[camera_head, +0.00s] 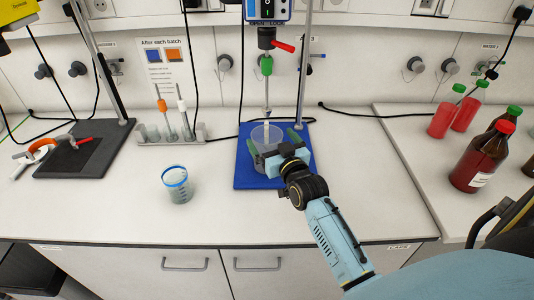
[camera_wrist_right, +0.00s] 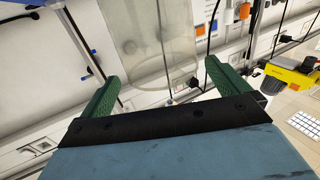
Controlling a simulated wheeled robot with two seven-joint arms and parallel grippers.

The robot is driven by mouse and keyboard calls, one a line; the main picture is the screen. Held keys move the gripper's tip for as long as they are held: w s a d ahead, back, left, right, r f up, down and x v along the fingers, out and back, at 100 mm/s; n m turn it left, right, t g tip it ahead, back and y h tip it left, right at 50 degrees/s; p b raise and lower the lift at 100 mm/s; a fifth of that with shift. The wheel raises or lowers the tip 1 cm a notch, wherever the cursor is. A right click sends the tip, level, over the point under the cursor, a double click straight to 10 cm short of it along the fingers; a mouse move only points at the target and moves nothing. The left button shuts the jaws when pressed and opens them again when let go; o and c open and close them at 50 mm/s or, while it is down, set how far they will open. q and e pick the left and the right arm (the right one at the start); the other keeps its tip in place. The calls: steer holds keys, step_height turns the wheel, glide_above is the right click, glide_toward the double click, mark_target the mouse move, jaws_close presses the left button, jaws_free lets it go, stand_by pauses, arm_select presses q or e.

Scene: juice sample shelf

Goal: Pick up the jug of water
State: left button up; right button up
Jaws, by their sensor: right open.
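A clear jug (camera_head: 267,133) stands on the blue base plate (camera_head: 244,176) under the stirrer, with the stirrer shaft reaching down into it. My right gripper (camera_head: 273,145) is open at the near side of the jug, one green finger to each side of it; my gripper partly hides the jug. In the right wrist view the see-through jug (camera_wrist_right: 160,38) shows between and beyond the two green fingers (camera_wrist_right: 157,85). I cannot tell whether the fingers touch it. My left gripper is not in view.
A small blue-rimmed beaker (camera_head: 177,186) stands on the bench to the left. A grey rack (camera_head: 171,136) with upright tools is behind it. Several red and brown bottles (camera_head: 480,158) stand at the right.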

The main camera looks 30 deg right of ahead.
mark_target(262, 127)
steer(key=w, duration=0.4)
steer(key=shift+d+f, duration=0.1)
steer(key=shift+d, duration=0.05)
steer(key=shift+c, duration=0.3)
steer(key=c, duration=1.7)
